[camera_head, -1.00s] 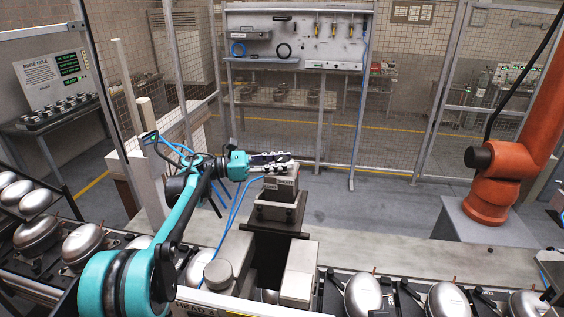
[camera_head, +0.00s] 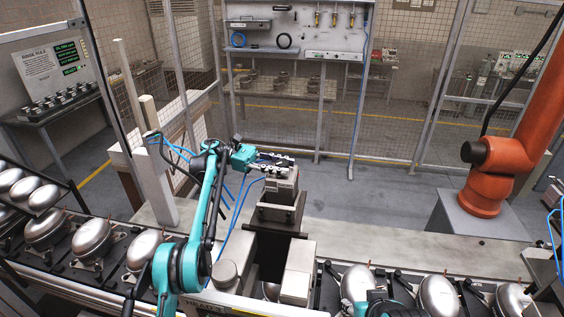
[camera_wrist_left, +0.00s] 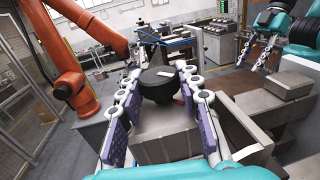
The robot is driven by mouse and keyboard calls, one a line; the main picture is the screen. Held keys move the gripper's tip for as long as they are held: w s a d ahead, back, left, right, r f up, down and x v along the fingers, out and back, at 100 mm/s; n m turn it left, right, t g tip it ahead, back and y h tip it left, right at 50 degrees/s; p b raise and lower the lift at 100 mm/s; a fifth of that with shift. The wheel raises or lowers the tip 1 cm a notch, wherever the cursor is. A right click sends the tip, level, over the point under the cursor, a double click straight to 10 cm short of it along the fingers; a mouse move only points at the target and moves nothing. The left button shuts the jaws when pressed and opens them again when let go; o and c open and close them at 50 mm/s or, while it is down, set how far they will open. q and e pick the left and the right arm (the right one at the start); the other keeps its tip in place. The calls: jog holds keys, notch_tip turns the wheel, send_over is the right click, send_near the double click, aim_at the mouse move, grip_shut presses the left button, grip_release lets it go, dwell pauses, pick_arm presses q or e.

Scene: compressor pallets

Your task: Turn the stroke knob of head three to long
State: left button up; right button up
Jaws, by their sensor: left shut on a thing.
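The stroke knob (camera_wrist_left: 152,92) is a black round knob with a pale mark on top, in the middle of the left wrist view. My left gripper (camera_wrist_left: 162,88) has one finger on each side of it and is shut on it. In the head view my left gripper (camera_head: 272,162) lies over the top of a grey box-shaped head (camera_head: 281,187), and its fingers hide the knob. A "HEAD" label (camera_head: 197,305) shows on the front edge; its number is unclear. My right gripper (camera_wrist_left: 262,50) appears at upper right in the left wrist view, its fingers apart and empty.
Silver domed compressors (camera_head: 92,238) line the conveyor on both sides of the head. Grey blocks (camera_head: 298,272) stand before it. An orange robot arm (camera_head: 490,155) stands at right. A mesh fence (camera_head: 410,90) runs behind. Blue hoses hang near my left arm.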

dwell(0.6)
pick_arm(q)
jog(key=o, duration=1.2)
